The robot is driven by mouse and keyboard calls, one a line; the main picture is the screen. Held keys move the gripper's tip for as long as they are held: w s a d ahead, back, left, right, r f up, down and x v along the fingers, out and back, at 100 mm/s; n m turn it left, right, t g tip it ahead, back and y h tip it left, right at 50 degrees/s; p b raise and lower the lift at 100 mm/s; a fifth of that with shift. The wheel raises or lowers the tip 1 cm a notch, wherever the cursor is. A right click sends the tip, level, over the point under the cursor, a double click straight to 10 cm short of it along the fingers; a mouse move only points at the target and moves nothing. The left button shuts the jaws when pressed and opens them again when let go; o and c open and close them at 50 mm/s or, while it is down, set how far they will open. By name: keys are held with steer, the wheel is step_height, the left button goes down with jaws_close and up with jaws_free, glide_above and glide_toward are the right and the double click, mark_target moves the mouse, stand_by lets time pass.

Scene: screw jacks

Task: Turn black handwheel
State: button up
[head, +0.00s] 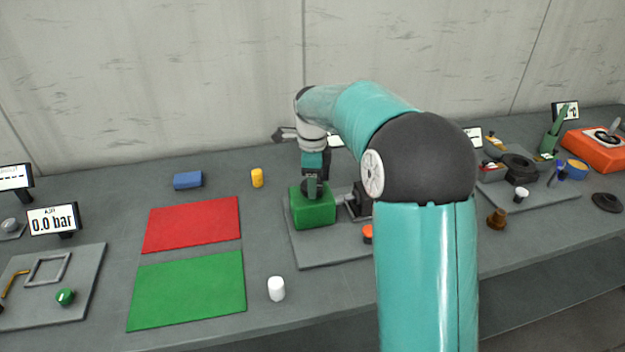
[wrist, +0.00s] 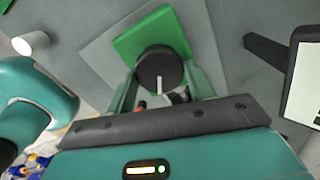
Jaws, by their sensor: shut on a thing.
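The black handwheel (wrist: 160,69) is a round knob with a white line on its face, on a green block (wrist: 140,34). In the head view the green block (head: 313,212) stands on a grey plate (head: 330,250), and the handwheel is largely hidden by my gripper. My gripper (head: 312,187) points down over the block from above. In the wrist view its two fingers lie on either side of the handwheel, shut on it. The white line points roughly toward the gripper's palm.
An orange-red knob (head: 367,233) and a dark fixture stand close right of the block, partly behind my arm. A white cylinder (head: 276,289), a yellow cylinder (head: 257,178) and a blue block (head: 188,180) stand left. Red (head: 192,224) and green (head: 188,290) mats lie flat there.

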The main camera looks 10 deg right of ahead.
steer(key=shift+n, duration=0.3)
steer(key=n, duration=0.7)
steer(key=shift+w+a, duration=0.1)
steer(key=n, duration=0.3)
steer(key=shift+n, duration=0.3)
steer(key=n, duration=0.3)
steer(key=shift+n, duration=0.4)
steer(key=n, duration=1)
steer(key=shift+a+n, duration=0.1)
steer(key=shift+n, duration=2.2)
